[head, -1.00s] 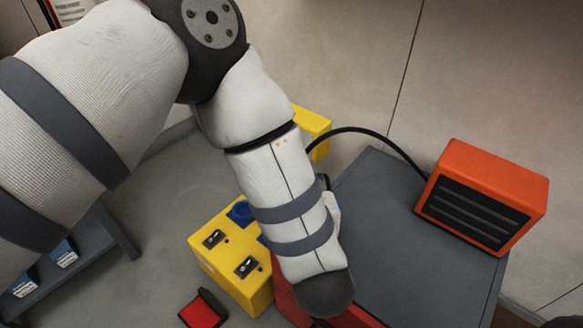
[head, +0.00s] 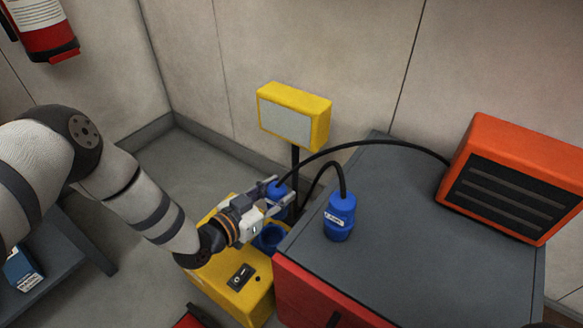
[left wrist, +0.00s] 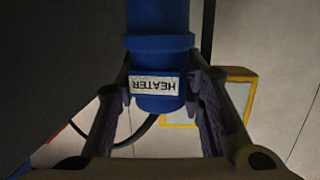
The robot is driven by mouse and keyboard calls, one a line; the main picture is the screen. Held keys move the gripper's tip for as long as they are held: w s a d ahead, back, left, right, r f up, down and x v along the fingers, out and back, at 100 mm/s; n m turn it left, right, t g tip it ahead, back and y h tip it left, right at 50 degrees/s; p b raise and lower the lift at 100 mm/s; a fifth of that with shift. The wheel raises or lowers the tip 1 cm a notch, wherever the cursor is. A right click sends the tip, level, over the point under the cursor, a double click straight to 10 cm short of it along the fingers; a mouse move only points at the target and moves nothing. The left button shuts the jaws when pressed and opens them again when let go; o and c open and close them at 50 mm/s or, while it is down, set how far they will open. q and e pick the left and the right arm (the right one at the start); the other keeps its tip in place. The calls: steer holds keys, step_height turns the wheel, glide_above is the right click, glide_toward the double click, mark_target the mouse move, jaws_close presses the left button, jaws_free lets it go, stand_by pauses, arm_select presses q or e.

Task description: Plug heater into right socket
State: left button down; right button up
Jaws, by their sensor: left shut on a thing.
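The heater (head: 515,180) is an orange box with a dark grille, on the grey cabinet top at right. Its black cable arcs left to a blue plug (head: 277,193). My left gripper (head: 277,200) is shut around this plug, over the yellow socket box (head: 225,290). In the left wrist view the plug (left wrist: 160,50) sits between the fingers (left wrist: 162,95), its HEATER label upside down. A round blue socket (head: 269,238) shows empty on the box, just nearer than the gripper. The other socket is hidden behind the gripper; whether the plug touches anything is unclear.
A second blue plug (head: 340,217) with a white label and black cable stands on the cabinet top (head: 400,250), close right of the box. A yellow lamp (head: 294,116) on a dark post rises behind the gripper. A low grey bench (head: 65,265) is at left.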

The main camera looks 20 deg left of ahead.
arm_select(q)
steer(key=shift+m+g+h, duration=0.4)
steer(key=shift+m+h, duration=0.2)
steer(key=shift+h, duration=0.1)
steer(key=s+f, duration=0.1)
steer(key=s+a+f, duration=0.1)
steer(key=f, duration=0.1)
steer(key=shift+a+f, duration=0.1)
step_height(320, 180, down, 6)
steer(key=b, duration=0.4)
steer(key=shift+r+b, duration=0.25)
steer(key=shift+b, duration=0.05)
arm_select(e)
steer(key=f, duration=0.1)
steer(key=s+f, duration=0.1)
steer(key=f, duration=0.1)
steer(key=shift+s+f+g, duration=0.1)
steer(key=shift+s+g, duration=0.2)
steer(key=shift+g, duration=0.1)
arm_select(q)
steer(key=shift+r, duration=0.1)
steer(key=shift+p, duration=0.3)
steer(key=shift+f+b, duration=0.45)
steer(key=shift+f, duration=0.15)
arm_select(e)
steer(key=shift+f, duration=0.2)
arm_select(q)
steer(key=c, duration=1.3)
jaws_free()
steer(key=shift+c, duration=0.2)
